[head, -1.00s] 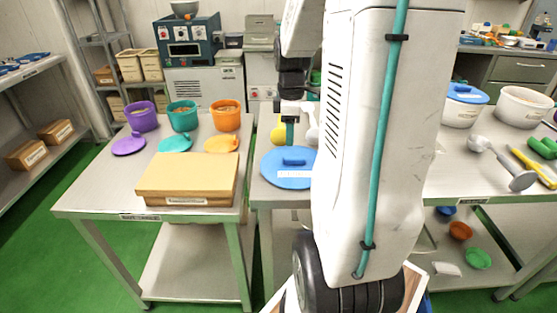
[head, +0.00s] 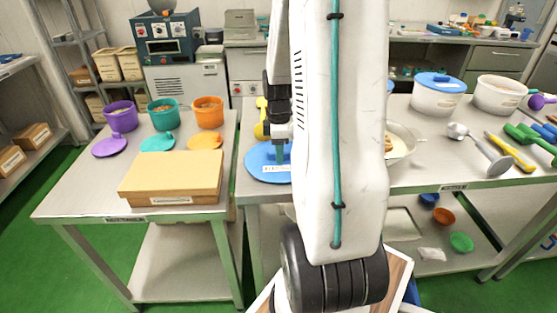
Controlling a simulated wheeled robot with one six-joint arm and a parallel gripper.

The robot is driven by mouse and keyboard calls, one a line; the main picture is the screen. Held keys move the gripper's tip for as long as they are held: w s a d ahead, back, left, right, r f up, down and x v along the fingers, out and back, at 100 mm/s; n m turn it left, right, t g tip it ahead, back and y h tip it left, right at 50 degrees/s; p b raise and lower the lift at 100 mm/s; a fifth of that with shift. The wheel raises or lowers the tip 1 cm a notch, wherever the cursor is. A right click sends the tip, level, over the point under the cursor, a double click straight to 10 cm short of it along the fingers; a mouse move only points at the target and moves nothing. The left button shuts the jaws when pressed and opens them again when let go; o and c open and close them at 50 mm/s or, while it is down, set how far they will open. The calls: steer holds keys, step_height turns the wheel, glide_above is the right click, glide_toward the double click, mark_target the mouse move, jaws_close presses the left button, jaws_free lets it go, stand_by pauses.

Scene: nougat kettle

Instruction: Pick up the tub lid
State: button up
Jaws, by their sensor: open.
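The tub lid (head: 256,168), a round blue disc with a raised blue grip and a white label, lies flat on the steel table left of my arm. My gripper (head: 282,152) is open and points down at the lid's raised grip. Its fingers overlap the grip in the picture; I cannot tell whether they touch it or straddle it. My arm hides the lid's right edge.
A cardboard box (head: 172,178) sits left of the lid, with purple (head: 122,118), teal (head: 164,114) and orange (head: 208,112) tubs and their small lids behind.

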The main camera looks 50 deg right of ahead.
jaws_close()
steer(key=shift+r, duration=0.1)
